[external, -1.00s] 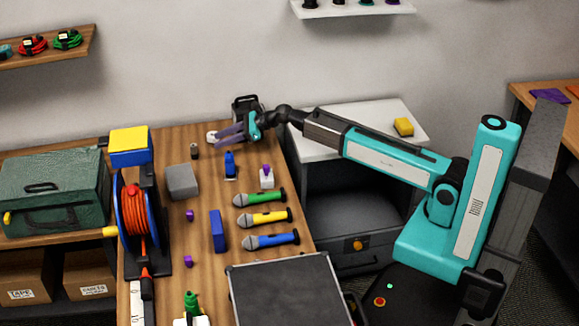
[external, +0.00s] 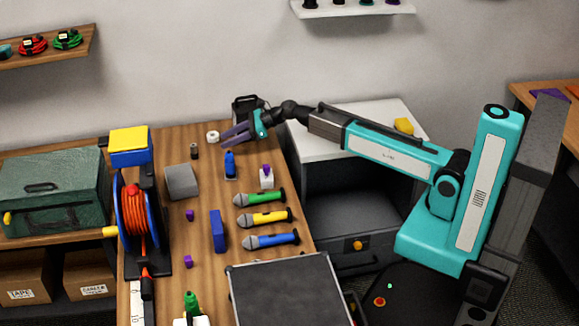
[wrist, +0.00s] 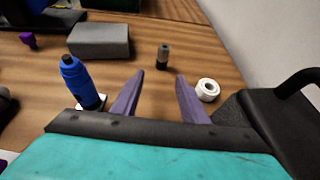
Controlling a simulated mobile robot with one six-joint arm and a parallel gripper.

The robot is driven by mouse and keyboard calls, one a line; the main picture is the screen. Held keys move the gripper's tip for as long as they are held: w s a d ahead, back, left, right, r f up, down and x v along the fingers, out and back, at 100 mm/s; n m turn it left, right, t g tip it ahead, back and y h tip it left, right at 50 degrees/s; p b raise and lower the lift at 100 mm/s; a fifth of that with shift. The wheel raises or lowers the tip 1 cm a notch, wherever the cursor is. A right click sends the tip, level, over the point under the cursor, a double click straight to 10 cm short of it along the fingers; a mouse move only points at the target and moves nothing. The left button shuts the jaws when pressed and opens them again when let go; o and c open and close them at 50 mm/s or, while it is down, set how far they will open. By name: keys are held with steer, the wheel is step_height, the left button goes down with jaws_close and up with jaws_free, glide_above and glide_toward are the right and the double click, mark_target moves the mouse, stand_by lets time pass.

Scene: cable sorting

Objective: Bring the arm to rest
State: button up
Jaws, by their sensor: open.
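My gripper (external: 236,132) is at the far right part of the wooden table in the external view, above its surface. Its two purple fingers are apart with nothing between them, as the wrist view (wrist: 158,92) also shows. My teal arm stretches left from its column over the white-topped cabinet. A white tape roll (external: 213,137) lies just beyond the fingers; in the wrist view it (wrist: 207,90) is right of the right fingertip. A small dark cylinder (wrist: 163,56) stands ahead of the fingers. A blue bottle (wrist: 80,80) stands left of them.
Green, yellow and blue microphones (external: 262,219) lie along the table's right side. A black case (external: 285,290) is at the front. A cable reel (external: 137,212) and a grey block (external: 181,182) are to the left.

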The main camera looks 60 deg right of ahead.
steer(key=s+d+r+n+g+p, duration=0.1)
steer(key=s+d+r+g+p, duration=0.15)
steer(key=s+p, duration=0.5)
steer(key=s+d+r+n+g+p, duration=0.1)
steer(key=s+d+g+p, duration=0.1)
steer(key=s+d+p, duration=0.5)
steer(key=s+d+f+n+g+h+p, duration=0.15)
steer(key=s+f+g+p, duration=0.25)
steer(key=s+f, duration=0.6)
steer(key=s+f+n+g+h+p, duration=0.25)
steer(key=s+f+p, duration=0.35)
steer(key=s, duration=0.8)
steer(key=s+f+n+g+h+b, duration=0.1)
steer(key=s+f+n+b, duration=0.4)
steer(key=f, duration=0.7)
steer(key=s+d+f+n+g+h+b, duration=0.1)
steer(key=s+f+n+g+b, duration=0.1)
steer(key=s+f+n+b, duration=0.4)
steer(key=s+f+n+g+h+b, duration=0.1)
steer(key=s+f+n+h+b, duration=0.1)
steer(key=s+f+n+b, duration=0.4)
steer(key=shift+d+f+n+g+b, duration=0.3)
steer(key=shift+f+n+b, duration=2.2)
steer(key=shift+f+b, duration=3.1)
step_height(320, 180, down, 2)
steer(key=shift+a+p, duration=0.1)
steer(key=shift+p, duration=0.95)
